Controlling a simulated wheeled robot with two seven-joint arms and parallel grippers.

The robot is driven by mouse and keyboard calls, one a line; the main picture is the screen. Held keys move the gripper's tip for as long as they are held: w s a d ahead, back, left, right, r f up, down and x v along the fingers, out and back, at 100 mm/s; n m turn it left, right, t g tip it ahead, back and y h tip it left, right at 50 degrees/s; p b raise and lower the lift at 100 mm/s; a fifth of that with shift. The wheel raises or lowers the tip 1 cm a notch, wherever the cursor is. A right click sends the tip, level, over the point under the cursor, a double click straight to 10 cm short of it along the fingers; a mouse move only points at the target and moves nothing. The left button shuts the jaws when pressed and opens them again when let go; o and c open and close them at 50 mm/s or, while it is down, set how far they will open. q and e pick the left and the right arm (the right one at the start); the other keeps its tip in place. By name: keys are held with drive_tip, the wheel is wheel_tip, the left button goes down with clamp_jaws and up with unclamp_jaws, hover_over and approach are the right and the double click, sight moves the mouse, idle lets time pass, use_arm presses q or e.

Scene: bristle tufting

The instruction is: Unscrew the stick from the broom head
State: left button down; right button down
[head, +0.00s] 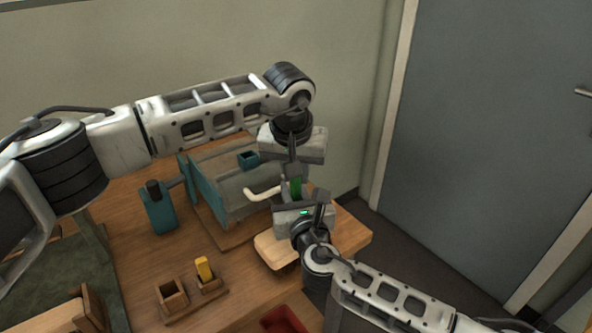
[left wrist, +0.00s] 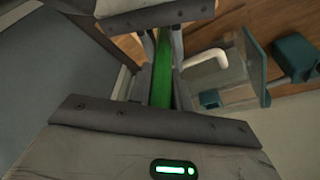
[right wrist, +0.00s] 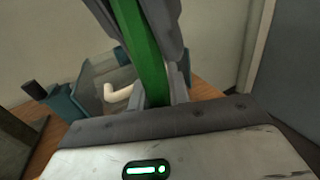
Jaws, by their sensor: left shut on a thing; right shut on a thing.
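A green stick (head: 296,187) stands roughly upright between my two grippers, and only a short length shows in the head view. My left gripper (head: 293,174) comes from above and is shut on the stick. My right gripper (head: 300,200) comes from below and is shut on it too. The green stick also runs between the fingers in the left wrist view (left wrist: 161,80) and in the right wrist view (right wrist: 140,45). A pale wooden block (head: 268,252) lies partly behind my right gripper. I cannot tell whether it is the broom head or whether the stick joins it.
A teal fixture (head: 205,190) with a clear panel and cream handle (head: 262,193) stands close left of the grippers. A teal block (head: 158,208) is further left. Small wooden holders (head: 172,298), one with a yellow piece (head: 204,268), and a red tray (head: 283,321) are in front.

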drive_tip(key=shift+f, duration=0.1)
use_arm(q)
drive_tip(key=c, duration=1.3)
unclamp_jaws()
drive_tip(key=shift+r, duration=0.15)
drive_tip(key=shift+r, duration=2.15)
use_arm(e)
drive_tip(key=c, duration=1.2)
unclamp_jaws()
drive_tip(key=shift+c, duration=0.2)
